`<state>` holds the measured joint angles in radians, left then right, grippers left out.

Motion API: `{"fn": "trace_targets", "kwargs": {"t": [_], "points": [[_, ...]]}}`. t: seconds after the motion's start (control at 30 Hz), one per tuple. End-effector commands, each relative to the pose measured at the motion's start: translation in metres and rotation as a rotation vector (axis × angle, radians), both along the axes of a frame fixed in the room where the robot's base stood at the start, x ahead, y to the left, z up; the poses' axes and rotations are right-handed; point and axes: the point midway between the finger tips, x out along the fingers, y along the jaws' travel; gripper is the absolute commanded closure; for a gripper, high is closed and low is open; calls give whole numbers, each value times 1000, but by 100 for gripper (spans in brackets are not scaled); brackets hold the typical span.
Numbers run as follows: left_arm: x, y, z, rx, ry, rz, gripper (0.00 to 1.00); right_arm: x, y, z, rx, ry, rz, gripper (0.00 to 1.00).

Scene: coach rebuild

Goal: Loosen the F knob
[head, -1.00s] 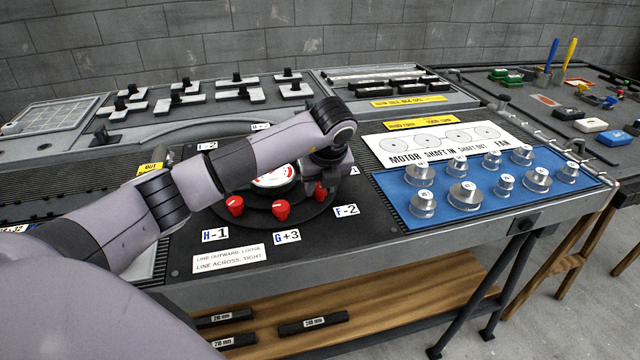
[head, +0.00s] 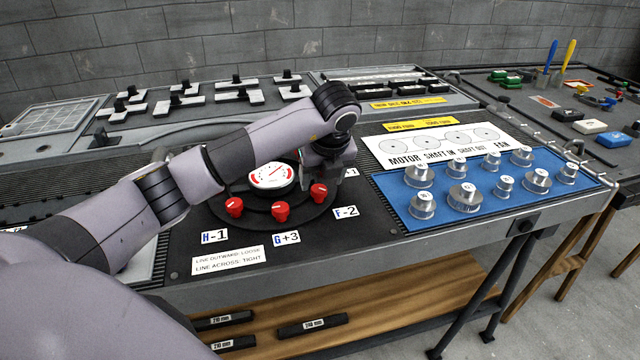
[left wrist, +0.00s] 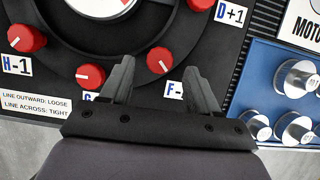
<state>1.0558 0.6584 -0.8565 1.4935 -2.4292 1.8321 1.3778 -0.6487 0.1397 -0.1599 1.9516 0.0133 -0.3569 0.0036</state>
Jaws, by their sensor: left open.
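The red F knob (head: 318,193) sits on the round black dial plate beside the F-2 label (head: 345,211). In the left wrist view the F knob (left wrist: 159,61) shows a white line that points outward, toward its label (left wrist: 174,90). My left gripper (head: 316,174) is over the plate, just behind and above the F knob in the head view, and looks clear of it. In the left wrist view its open fingers (left wrist: 157,68) stand on either side of the knob with gaps. My right gripper is out of view.
Red G (head: 280,210) and H (head: 235,206) knobs stand left of F, around a white gauge (head: 271,177). A card (head: 228,260) reads line outward loose, line across tight. A blue tray (head: 400,205) with several metal pulleys lies to the right.

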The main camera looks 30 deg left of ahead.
Motion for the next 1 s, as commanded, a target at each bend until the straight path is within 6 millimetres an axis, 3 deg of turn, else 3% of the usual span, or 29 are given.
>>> {"fn": "trace_targets", "kwargs": {"t": [0.1,0.3,1.0], "points": [[-4,-6,19,0,-4,0,39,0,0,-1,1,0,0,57],[-9,-11,34,1,-1,1,39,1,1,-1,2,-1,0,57],[-10,-11,35,0,0,1,39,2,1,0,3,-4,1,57]]}}
